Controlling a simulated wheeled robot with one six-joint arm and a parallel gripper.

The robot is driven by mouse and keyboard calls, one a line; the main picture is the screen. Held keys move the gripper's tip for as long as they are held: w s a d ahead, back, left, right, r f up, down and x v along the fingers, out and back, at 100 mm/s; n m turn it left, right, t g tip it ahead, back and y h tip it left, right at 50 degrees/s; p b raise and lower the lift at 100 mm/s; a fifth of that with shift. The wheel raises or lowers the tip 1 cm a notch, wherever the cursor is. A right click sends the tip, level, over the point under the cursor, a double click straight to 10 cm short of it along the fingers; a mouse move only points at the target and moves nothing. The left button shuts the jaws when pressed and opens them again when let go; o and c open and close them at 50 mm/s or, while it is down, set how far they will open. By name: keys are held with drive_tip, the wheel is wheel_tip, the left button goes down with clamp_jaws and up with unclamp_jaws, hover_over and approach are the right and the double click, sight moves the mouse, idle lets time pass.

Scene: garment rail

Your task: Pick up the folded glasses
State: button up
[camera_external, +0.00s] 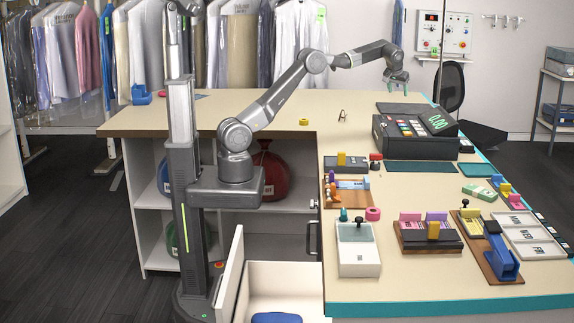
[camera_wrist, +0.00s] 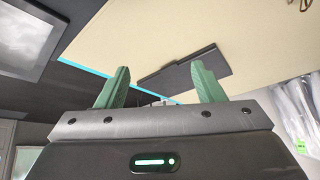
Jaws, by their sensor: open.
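A small dark thin-framed item (camera_external: 342,115), which looks like the folded glasses, lies on the cream counter left of the cash register. A bit of what may be the same item (camera_wrist: 300,5) shows at the top right edge of the wrist view, mostly cut off. My gripper (camera_external: 397,84) is above the far part of the counter, to the right of and higher than the glasses. Its green fingers also show in the wrist view (camera_wrist: 160,75), spread apart with nothing between them.
A dark flat pad (camera_external: 405,108) lies below my gripper. The cash register (camera_external: 415,135) stands in front of it. The counter around the glasses is mostly clear; hanging garments (camera_external: 240,45) are behind.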

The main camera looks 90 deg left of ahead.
drive_tip(key=s+a+n+g+p, duration=0.1)
drive_tip(key=s+a+n+g, duration=0.25)
drive_tip(key=s+a, duration=0.75)
drive_tip(key=n+g+p, duration=0.1)
drive_tip(key=g+p, duration=0.1)
hover_over(345, 112)
drive_tip(key=w+d, duration=0.2)
drive_tip(key=d, duration=0.1)
drive_tip(key=shift+h, duration=0.3)
wheel_tip(345, 112, down, 11)
drive_tip(key=shift+f, duration=0.2)
drive_tip(key=shift+s+p+x, duration=0.2)
drive_tip(key=shift+p+x, duration=0.65)
drive_tip(key=shift+x, duration=2)
drive_tip(key=shift+d+f, duration=0.1)
drive_tip(key=shift+d, duration=0.05)
drive_tip(key=shift+c, duration=0.2)
drive_tip(key=c, duration=1)
